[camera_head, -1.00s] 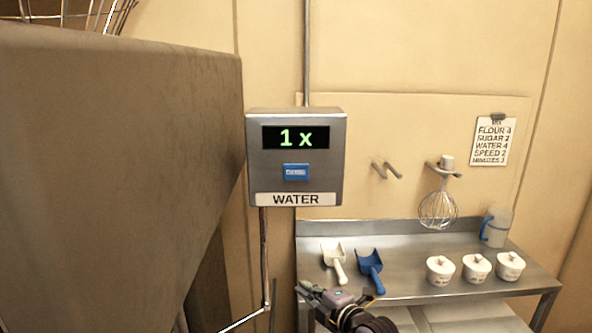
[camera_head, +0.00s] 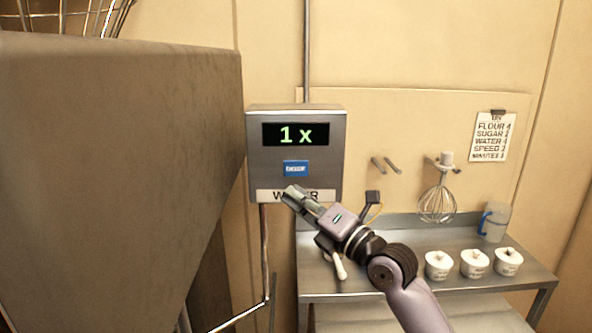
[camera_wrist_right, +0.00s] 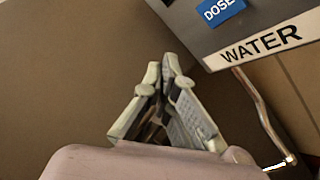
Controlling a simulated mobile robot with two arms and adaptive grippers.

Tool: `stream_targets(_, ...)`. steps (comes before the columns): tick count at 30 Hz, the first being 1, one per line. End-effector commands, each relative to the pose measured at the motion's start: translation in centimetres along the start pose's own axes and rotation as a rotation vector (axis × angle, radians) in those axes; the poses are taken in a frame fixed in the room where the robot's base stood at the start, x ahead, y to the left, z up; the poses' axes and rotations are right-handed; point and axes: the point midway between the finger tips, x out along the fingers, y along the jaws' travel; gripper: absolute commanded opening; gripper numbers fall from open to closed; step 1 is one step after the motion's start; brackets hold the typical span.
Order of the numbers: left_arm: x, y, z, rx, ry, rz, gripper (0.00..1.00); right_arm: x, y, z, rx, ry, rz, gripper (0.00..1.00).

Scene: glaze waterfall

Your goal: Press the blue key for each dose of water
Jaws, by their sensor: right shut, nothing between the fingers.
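The grey water box (camera_head: 257,160) is on the wall, with a dark display (camera_head: 295,134) that reads "1 x". Below the display is the blue key (camera_head: 295,168), marked "DOSE" in the right wrist view (camera_wrist_right: 222,10). A white "WATER" label (camera_head: 265,196) runs along the bottom of the box. My right gripper (camera_head: 290,192) is shut and empty. In the head view its tips overlap the label, just below the blue key. In the right wrist view the gripper (camera_wrist_right: 170,62) shows closed fingertips to the lower left of the key, apart from it. My left gripper is not in view.
A steel table (camera_head: 400,290) holds several white lidded tubs (camera_head: 474,264) and a jug (camera_head: 494,222). A whisk (camera_head: 437,205) hangs above it. A wall note (camera_head: 493,137) lists "WATER 4". My arm covers the scoops' area.

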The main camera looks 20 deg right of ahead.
Motion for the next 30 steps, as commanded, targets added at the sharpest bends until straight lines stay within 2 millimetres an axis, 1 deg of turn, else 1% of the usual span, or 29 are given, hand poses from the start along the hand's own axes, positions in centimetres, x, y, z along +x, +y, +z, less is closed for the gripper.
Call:
stream_targets(5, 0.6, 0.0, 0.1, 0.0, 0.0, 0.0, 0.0, 1.0, -0.8, 0.7, 0.001, -0.002, 0.0, 0.0)
stream_targets(14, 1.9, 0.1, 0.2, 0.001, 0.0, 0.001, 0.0, 4.0, -3.1, 2.8, 0.003, -0.001, 0.0, 0.0)
stream_targets(16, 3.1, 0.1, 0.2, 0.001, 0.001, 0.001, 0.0, 4.5, -3.8, 3.0, -0.001, 0.0, 0.001, 0.0)
stream_targets(18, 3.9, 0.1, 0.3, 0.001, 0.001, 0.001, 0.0, 5.0, -4.2, 3.3, -0.002, 0.001, 0.001, 0.0)
stream_targets(24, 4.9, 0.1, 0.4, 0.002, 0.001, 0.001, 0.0, 5.8, -4.5, 4.1, 0.001, 0.0, 0.001, 0.0)
stream_targets(30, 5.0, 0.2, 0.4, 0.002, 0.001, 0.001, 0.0, 6.1, -4.4, 4.4, 0.001, 0.0, 0.0, 0.0)
